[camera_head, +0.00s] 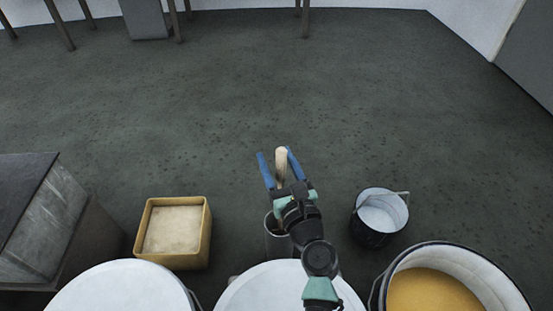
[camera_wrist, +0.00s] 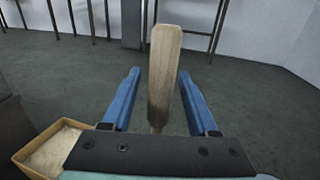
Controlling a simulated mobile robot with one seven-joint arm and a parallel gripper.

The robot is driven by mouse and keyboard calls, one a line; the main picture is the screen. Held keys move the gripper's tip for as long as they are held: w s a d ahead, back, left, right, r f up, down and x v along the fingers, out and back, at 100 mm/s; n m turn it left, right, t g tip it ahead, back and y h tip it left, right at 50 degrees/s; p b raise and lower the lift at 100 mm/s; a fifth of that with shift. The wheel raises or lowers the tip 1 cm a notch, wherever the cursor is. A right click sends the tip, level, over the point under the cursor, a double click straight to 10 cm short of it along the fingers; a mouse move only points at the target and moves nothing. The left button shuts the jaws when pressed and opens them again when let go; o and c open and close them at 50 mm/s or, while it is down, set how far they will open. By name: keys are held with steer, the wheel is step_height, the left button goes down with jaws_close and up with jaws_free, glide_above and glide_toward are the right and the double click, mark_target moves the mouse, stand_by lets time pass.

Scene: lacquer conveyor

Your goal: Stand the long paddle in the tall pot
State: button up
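The long paddle (camera_head: 281,158) is pale wood. It shows between the two blue fingers of my gripper (camera_head: 277,154). In the wrist view the paddle (camera_wrist: 164,70) stands roughly upright with its broad end up, and a gap shows on each side of it. My gripper (camera_wrist: 163,88) is open around it. A tall grey pot (camera_head: 271,243) is below my gripper, partly covered by my arm. The paddle's lower end is hidden behind my gripper, so I cannot tell whether it is inside the pot.
A yellow square tub (camera_head: 206,240) stands left, a dark bucket (camera_head: 371,236) right. A large tub of yellow contents (camera_head: 372,291) and white round lids (camera_head: 122,288) line the front. A dark cabinet (camera_head: 45,215) is far left. The floor beyond is clear.

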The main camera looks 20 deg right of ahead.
steer(key=s+p, duration=0.4)
steer(key=s, duration=0.9)
steer(key=shift+d+f, duration=0.2)
steer(key=shift+d, duration=0.2)
